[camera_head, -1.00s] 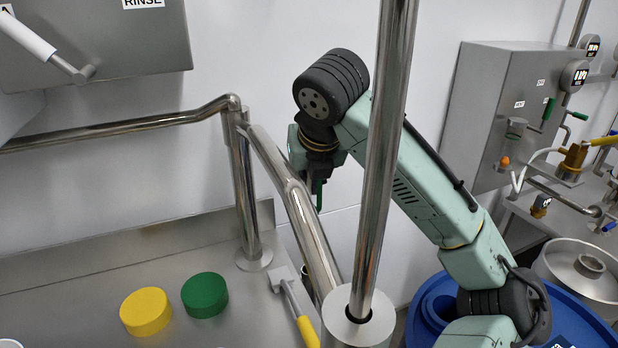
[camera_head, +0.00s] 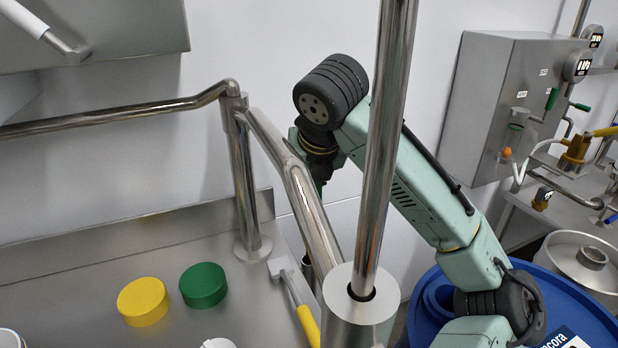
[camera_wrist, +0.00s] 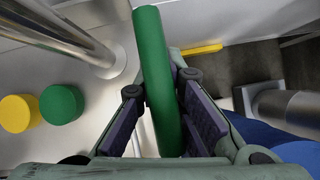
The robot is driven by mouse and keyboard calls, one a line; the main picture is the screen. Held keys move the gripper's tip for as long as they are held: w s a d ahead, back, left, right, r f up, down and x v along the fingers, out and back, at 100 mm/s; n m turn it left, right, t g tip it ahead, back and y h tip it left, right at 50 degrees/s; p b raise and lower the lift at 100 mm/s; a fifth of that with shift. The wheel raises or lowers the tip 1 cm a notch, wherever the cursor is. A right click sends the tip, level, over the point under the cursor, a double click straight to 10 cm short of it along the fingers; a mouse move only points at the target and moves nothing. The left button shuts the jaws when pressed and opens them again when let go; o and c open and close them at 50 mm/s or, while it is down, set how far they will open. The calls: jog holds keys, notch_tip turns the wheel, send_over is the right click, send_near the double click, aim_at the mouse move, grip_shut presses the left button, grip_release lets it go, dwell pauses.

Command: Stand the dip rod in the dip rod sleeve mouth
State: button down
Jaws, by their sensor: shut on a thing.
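The dip rod is a green cylinder (camera_wrist: 156,80), held between the two finger pads of my gripper (camera_wrist: 160,112) in the wrist view. It leans slightly, and its upper end in that picture extends past the fingers. In the head view my gripper (camera_head: 318,168) hangs fingers-down behind a bent steel pipe, and only a sliver of the green rod (camera_head: 320,187) shows below it.
Bent steel pipes (camera_head: 293,178) and a tall steel rod in a collar (camera_head: 362,300) stand in front of my gripper. A yellow cap (camera_head: 143,301), a green cap (camera_head: 203,285) and a yellow-handled scraper (camera_head: 308,324) lie on the steel bench. A blue drum (camera_head: 428,310) stands at right.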

jog(key=shift+f+b, duration=0.45)
jog(key=shift+f, duration=0.4)
jog(key=c, duration=1.6)
grip_release()
jog(key=shift+c, duration=0.2)
jog(key=shift+r, duration=0.15)
jog(key=shift+r+p, duration=2.85)
jog(key=shift+r, duration=0.1)
